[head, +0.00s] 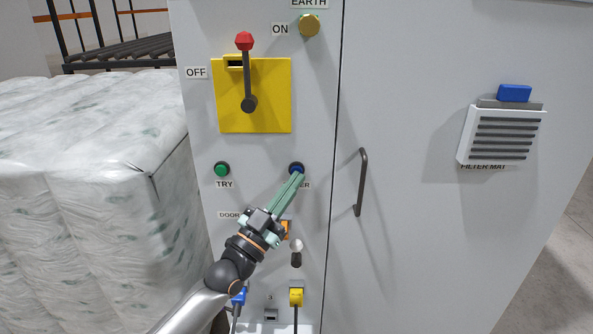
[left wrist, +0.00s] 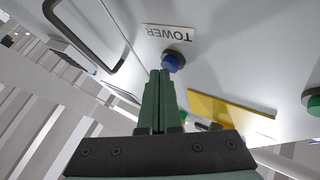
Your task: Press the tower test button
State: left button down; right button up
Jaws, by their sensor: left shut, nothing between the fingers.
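The blue button (head: 296,167) sits in a dark collar on the grey cabinet front. Its label is partly covered in the head view, with "ER" showing; the left wrist view shows the label "TOWER" (left wrist: 167,32) beside the blue button (left wrist: 173,60). My left gripper (head: 298,175) is shut and empty, its long green fingers pointing at the button. In the left wrist view the fingertips (left wrist: 160,72) overlap or lie right at the button's edge. I cannot tell whether they touch it or whether it is pressed in. My right gripper is not in view.
A green TRY button (head: 222,169) is to the left. Above is a yellow switch plate (head: 272,112) with a red-knobbed lever (head: 245,70). A dark door handle (head: 362,182) stands out at the right. Wrapped bales (head: 80,150) stand left of the cabinet.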

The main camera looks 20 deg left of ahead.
pick_arm(q)
jog(key=shift+s+d+p, duration=0.1)
jog(key=shift+s+p, duration=0.2)
jog(key=shift+s, duration=0.3)
jog(key=s+p, duration=0.1)
jog(key=s, duration=0.1)
jog(key=s+d+p, duration=0.1)
jog(key=s+p, duration=0.1)
jog(key=shift+s+d, duration=0.2)
jog(key=shift+s, duration=0.2)
dwell(0.4)
